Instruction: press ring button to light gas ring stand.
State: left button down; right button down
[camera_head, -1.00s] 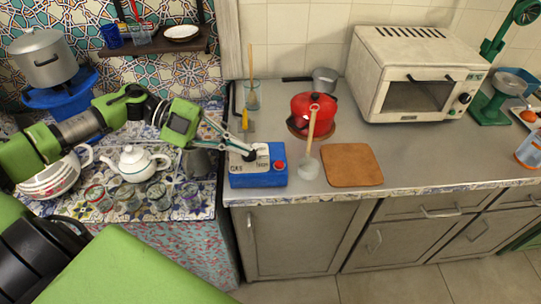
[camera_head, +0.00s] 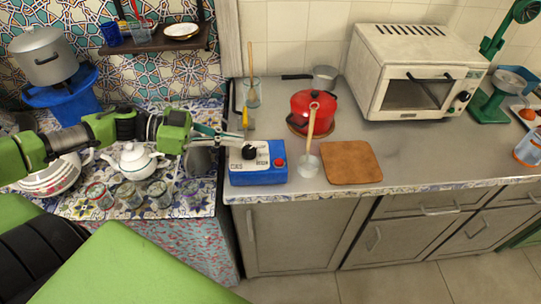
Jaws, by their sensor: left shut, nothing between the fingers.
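A blue box (camera_head: 258,178) with a pale top panel stands at the left front of the grey counter. My left gripper (camera_head: 241,141) reaches in from the left, over the panel's back left part. It is shut and empty, left of the red button and apart from it. No gas ring with a flame can be made out. My right gripper is out of view.
A red pot (camera_head: 313,112) with a ladle (camera_head: 309,160) in front stands right of the box. A wooden board (camera_head: 351,162) lies further right. A teapot (camera_head: 132,163) and several glasses stand on the tiled surface. A toaster oven (camera_head: 413,75) stands behind.

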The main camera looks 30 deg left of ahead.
pick_arm(q)
jog(key=shift+b+x, duration=0.55)
jog(key=shift+x, duration=0.5)
jog(key=shift+w+d, duration=0.2)
jog(key=shift+d, duration=0.15)
jog(key=p, duration=0.1)
send_over(271, 165)
jog(key=shift+f, duration=0.8)
notch_tip(271, 165, down, 3)
jog(key=shift+w+r, duration=0.1)
jog(key=shift+a+f, duration=0.1)
jog(key=shift+f, duration=0.7)
jog(key=shift+f, duration=0.1)
